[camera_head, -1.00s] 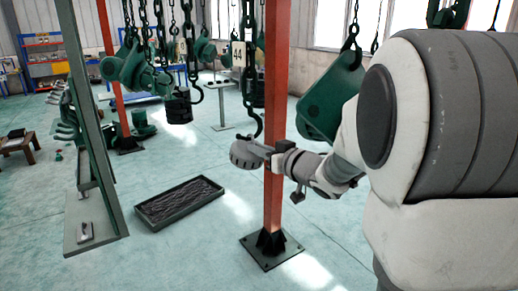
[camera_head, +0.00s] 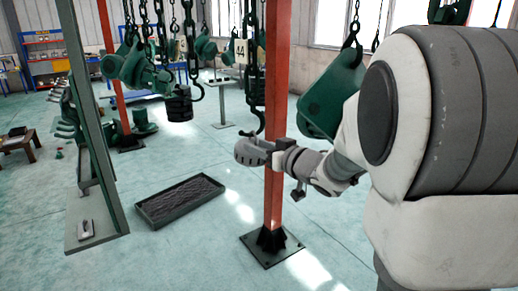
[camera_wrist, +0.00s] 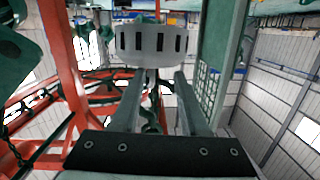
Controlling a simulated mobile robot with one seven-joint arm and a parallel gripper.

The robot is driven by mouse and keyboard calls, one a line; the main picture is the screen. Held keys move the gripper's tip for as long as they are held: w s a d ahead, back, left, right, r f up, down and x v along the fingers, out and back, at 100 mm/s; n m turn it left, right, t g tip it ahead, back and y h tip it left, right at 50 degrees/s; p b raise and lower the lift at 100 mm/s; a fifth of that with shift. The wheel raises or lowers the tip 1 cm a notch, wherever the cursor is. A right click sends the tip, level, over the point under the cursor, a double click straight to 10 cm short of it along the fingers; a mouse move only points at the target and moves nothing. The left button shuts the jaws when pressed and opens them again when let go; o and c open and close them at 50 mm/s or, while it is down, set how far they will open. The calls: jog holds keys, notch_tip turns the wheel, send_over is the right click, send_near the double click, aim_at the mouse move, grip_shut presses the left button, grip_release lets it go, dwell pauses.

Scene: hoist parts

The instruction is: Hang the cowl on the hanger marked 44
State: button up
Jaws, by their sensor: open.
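The cowl (camera_head: 250,151) is a grey, round, slotted part just below a hook in the head view. In the wrist view the cowl (camera_wrist: 152,41) lies straight ahead, beyond the fingertips. My gripper (camera_wrist: 162,78) is open, its two fingers apart and pointing at the cowl; in the head view my gripper (camera_head: 276,149) is beside the cowl's right side. The tag 44 (camera_head: 240,51) is beside a dark chain whose hook (camera_head: 259,125) ends at the cowl's top. I cannot tell whether the hook carries the cowl.
An orange-red post (camera_head: 274,200) stands close by my gripper. A green block (camera_head: 332,95) hangs to the right. More chains and a dark hanging weight (camera_head: 179,104) are to the left. A black tray (camera_head: 180,202) lies on the floor, with clear floor around it.

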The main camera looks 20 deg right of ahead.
jog(key=s+a+r+b, duration=0.1)
jog(key=s+a+r, duration=0.1)
jog(key=a, duration=0.4)
jog(key=s+a+r+b, duration=0.1)
jog(key=s+a, duration=0.1)
jog(key=a, duration=0.4)
jog(key=w+d+f+m+g+h+b, duration=0.1)
jog(key=d+f+h+b, duration=0.15)
jog(key=f, duration=1.45)
jog(key=w+d+f+m+h+b, duration=0.1)
jog(key=w+d+f+b, duration=0.15)
jog(key=f, duration=1.35)
jog(key=s+d+r+g+h, duration=0.3)
jog(key=s+r+g, duration=0.2)
jog(key=s+r, duration=0.7)
jog(key=s+r+g, duration=0.2)
jog(key=s+r, duration=0.1)
jog(key=s, duration=0.6)
jog(key=s+r+m+g, duration=0.1)
jog(key=s+r, duration=0.1)
jog(key=s, duration=0.8)
jog(key=shift+d+r+g, duration=0.2)
jog(key=shift+r+g, duration=0.2)
